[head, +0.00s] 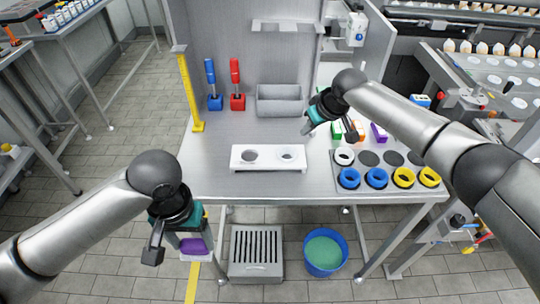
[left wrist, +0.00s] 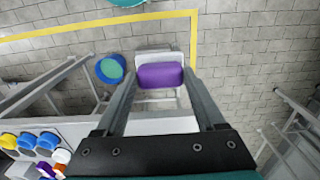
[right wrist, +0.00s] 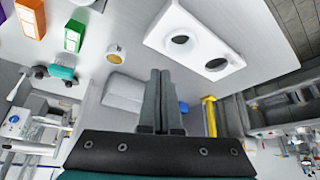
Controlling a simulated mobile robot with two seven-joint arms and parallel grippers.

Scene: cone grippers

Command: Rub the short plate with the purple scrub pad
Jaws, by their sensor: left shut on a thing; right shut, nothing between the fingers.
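My left gripper (head: 182,245) is shut on the purple scrub pad (head: 195,247), out in front of the table's front edge. In the left wrist view the pad (left wrist: 160,76) sits between the fingertips. The white plate with two round holes (head: 268,166), which looks like the short plate, lies on the table near its front edge. The left gripper and pad are apart from it. My right gripper (head: 308,126) is shut and empty above the table, behind and right of the plate. The plate also shows in the right wrist view (right wrist: 215,25).
A longer plate (head: 340,184) with blue and yellow rings lies at the right. Small coloured blocks (head: 378,132) stand behind it. A grey bin (head: 280,101) and blue and red handled tools stand at the back. A slotted grate (head: 238,270) and blue bucket (head: 323,270) are below.

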